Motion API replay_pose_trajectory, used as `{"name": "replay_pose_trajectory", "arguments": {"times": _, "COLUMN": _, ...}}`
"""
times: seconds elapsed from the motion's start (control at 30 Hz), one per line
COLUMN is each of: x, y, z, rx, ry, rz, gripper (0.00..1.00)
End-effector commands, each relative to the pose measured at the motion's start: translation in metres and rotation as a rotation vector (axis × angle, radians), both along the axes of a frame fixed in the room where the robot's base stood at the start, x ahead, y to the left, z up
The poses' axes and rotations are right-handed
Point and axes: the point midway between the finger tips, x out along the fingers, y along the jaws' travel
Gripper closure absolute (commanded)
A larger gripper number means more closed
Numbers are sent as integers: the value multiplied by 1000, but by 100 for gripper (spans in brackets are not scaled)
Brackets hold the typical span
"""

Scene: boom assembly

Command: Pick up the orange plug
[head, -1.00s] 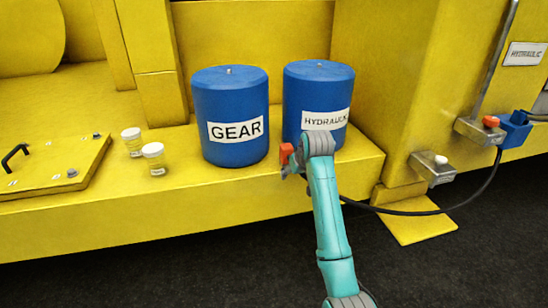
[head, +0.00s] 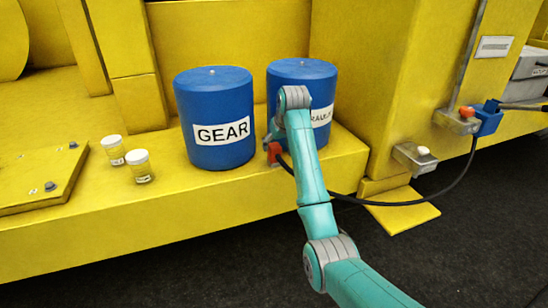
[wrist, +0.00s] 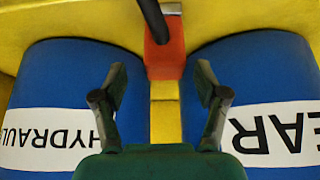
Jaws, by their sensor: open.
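The orange plug (head: 273,152) is a small red-orange block at the yellow ledge, in front of the gap between the two blue cans. A black cable runs from it to the right. In the wrist view the plug (wrist: 165,58) is upper centre, just beyond my fingertips, with the cable rising from its top. My gripper (wrist: 160,82) is open and empty, its two fingers spread to either side below the plug in that picture. They look apart from it. In the head view my arm hides most of the gripper.
The GEAR can (head: 214,105) and HYDRAULIC can (head: 322,84) stand close on either side. Two small jars (head: 139,166) stand left on the ledge. Metal brackets (head: 415,158) and a blue socket (head: 489,118) are at right. The black cable (head: 400,203) hangs between the ledge and that socket.

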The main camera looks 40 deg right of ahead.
Motion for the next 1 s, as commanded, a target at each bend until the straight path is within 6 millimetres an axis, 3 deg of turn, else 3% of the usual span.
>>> {"name": "replay_pose_trajectory", "arguments": {"times": 0.4, "x": 24, "y": -1, "z": -41, "rx": 0, "ry": 0, "rz": 0, "gripper": 27}}
{"name": "replay_pose_trajectory", "arguments": {"times": 0.7, "x": 27, "y": -2, "z": -45, "rx": 0, "ry": -1, "rz": 0, "gripper": 27}}
{"name": "replay_pose_trajectory", "arguments": {"times": 0.77, "x": 27, "y": -2, "z": -45, "rx": 0, "ry": -1, "rz": 0, "gripper": 40}}
{"name": "replay_pose_trajectory", "arguments": {"times": 1.0, "x": 26, "y": -2, "z": -45, "rx": 0, "ry": -1, "rz": 0, "gripper": 100}}
